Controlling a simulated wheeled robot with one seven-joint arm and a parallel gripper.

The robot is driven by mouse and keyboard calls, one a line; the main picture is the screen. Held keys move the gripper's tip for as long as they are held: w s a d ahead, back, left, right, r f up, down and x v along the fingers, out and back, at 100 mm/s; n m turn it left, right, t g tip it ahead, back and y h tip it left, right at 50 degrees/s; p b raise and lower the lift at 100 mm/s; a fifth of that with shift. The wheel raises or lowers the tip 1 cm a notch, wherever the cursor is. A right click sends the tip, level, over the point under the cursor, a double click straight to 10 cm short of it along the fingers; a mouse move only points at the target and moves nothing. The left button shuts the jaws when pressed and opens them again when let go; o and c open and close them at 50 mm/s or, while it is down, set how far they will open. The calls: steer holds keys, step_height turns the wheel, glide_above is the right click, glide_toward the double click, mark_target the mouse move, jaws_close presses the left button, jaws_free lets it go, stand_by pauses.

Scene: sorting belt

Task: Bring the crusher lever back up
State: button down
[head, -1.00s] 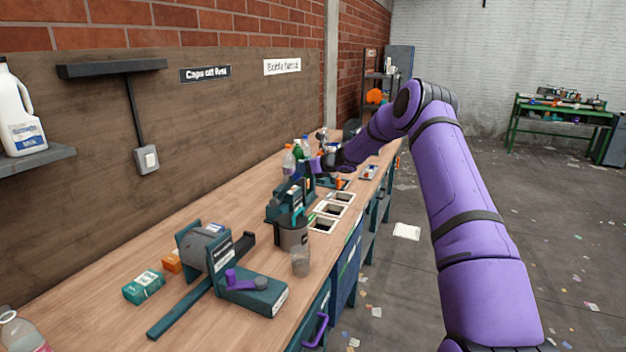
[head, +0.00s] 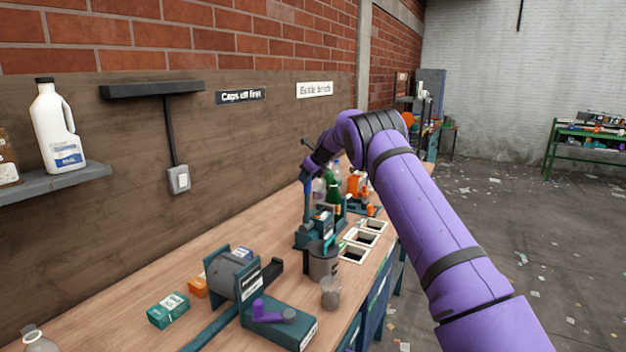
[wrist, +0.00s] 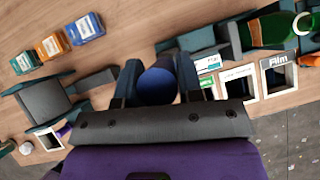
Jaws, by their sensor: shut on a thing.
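The crusher (head: 318,226) is the teal machine mid-bench, with a grey cup (head: 323,262) at its front. Its blue lever (head: 307,200) stands nearly upright above the body. My gripper (head: 309,172) is at the lever's top end, shut on it. In the wrist view the two dark fingers (wrist: 158,82) close on either side of the lever's round blue end (wrist: 156,88). The lever's lower part is hidden there behind its end and my gripper.
Bottles (head: 333,187) stand behind the crusher. Square bench openings (head: 368,226) lie to its right. The wall is on the left.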

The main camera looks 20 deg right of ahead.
steer(key=shift+w+a, duration=0.2)
steer(key=shift+w, duration=0.1)
steer(key=shift+a+r, duration=0.1)
steer(key=c, duration=0.8)
jaws_free()
steer(key=shift+w, duration=0.1)
steer(key=v, duration=1)
steer(key=shift+r, duration=0.3)
